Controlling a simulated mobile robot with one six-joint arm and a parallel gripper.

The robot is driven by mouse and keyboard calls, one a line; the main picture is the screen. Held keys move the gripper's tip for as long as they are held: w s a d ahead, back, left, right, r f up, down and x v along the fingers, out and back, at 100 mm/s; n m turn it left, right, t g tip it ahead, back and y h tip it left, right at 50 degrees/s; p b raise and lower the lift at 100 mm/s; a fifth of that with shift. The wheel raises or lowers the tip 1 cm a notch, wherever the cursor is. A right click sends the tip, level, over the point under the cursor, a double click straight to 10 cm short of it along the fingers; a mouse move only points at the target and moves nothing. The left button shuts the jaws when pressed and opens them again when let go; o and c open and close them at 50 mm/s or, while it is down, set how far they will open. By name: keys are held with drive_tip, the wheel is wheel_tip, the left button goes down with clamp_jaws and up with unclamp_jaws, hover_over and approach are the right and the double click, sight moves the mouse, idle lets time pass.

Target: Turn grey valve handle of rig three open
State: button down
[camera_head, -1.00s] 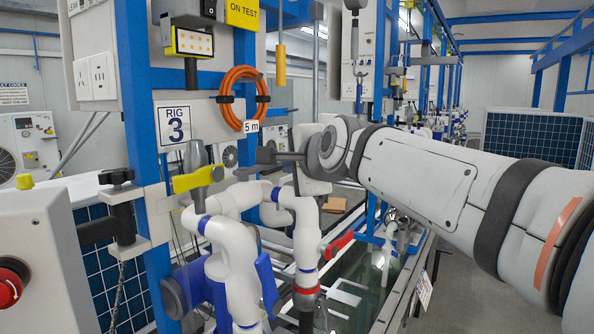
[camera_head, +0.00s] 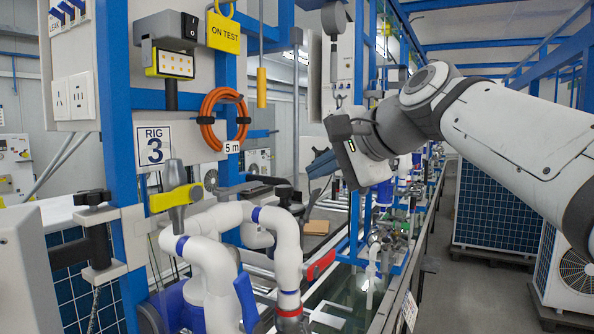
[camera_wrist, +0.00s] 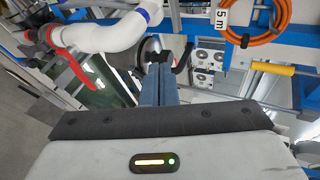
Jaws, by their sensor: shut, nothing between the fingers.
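The rig three sign (camera_head: 154,145) hangs on the blue post at the left. A grey lever (camera_head: 238,188) lies roughly level behind the white pipes, beside dark valve parts; I take it for the grey valve handle. Its exact angle is hard to read. In the wrist view a dark lever (camera_wrist: 183,60) shows just beyond the fingertips; I cannot tell whether it is the same one. My gripper (camera_head: 314,168) is right of the grey lever and apart from it. Its blue-grey fingers, also in the wrist view (camera_wrist: 158,68), are together and empty.
A yellow handle (camera_head: 176,198), a red handle (camera_head: 320,265) and a blue handle (camera_head: 245,300) sit around the white pipes (camera_head: 288,245). An orange hose coil (camera_head: 224,119) hangs above. The aisle at the right has clear floor.

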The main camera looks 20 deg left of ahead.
drive_tip(key=r+n+g, duration=0.1)
drive_tip(key=g, duration=0.1)
drive_tip(key=p, duration=0.3)
approach(239, 188)
drive_tip(key=w+f, duration=0.4)
drive_tip(key=shift+d+f, duration=0.1)
drive_tip(key=shift+f, duration=0.2)
drive_tip(key=shift+w+a+r+p, duration=0.1)
drive_tip(key=shift+w+a+p, duration=0.15)
drive_tip(key=shift+a, duration=0.3)
drive_tip(key=shift+w+a+r+p, duration=0.15)
drive_tip(key=shift+w+a, duration=0.15)
drive_tip(key=shift+a, duration=0.25)
drive_tip(key=shift+w+a+f, duration=0.25)
drive_tip(key=shift+w+a, duration=0.05)
drive_tip(key=shift+a, duration=0.3)
